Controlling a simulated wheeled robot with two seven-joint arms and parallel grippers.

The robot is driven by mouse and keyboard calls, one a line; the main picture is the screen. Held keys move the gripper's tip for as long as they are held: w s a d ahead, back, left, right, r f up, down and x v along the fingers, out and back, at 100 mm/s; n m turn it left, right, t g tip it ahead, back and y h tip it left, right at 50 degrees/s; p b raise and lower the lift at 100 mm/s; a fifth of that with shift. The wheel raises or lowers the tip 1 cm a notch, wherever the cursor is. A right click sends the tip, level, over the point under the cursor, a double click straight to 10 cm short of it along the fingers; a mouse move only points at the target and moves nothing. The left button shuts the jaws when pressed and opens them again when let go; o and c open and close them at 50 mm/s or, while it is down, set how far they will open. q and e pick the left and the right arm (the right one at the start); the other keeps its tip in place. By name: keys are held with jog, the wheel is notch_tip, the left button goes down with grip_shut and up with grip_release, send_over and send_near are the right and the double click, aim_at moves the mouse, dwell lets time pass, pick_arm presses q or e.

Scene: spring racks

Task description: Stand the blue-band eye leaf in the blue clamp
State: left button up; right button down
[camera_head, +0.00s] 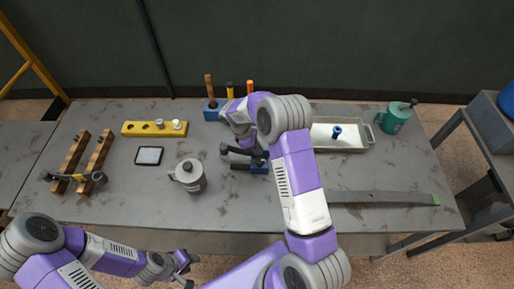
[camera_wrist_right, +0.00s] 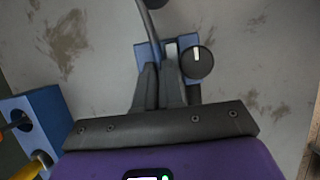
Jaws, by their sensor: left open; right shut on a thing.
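The blue clamp (camera_head: 260,167) stands near the table's middle. In the right wrist view, the clamp (camera_wrist_right: 194,45) has a round black knob and lies just beyond my fingertips. My right gripper (camera_wrist_right: 162,72) is shut on a dark curved leaf (camera_wrist_right: 149,22), right over the clamp. In the head view, the leaf (camera_head: 233,150) sticks out left of the gripper, with a round eye at its end. Its blue band is not clear, and I cannot tell whether its lower end is inside the clamp. My left gripper (camera_head: 184,262) is open and empty before the table's front edge.
A grey can (camera_head: 188,177) stands left of the clamp. Wooden rails (camera_head: 97,152) carry another leaf at left. A blue tool block (camera_head: 213,110) stands behind; a tray (camera_head: 345,145) and long green-ended strip (camera_head: 385,198) lie right.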

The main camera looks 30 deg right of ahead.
jog(key=shift+f+b, duration=0.8)
jog(key=shift+f, duration=0.35)
dwell(0.4)
jog(key=shift+c, duration=2.2)
grip_release()
jog(key=shift+s+f, duration=0.1)
jog(key=shift+f, duration=0.05)
jog(key=shift+r, duration=0.2)
jog(key=shift+r+p, duration=2.85)
jog(key=shift+r, duration=1.05)
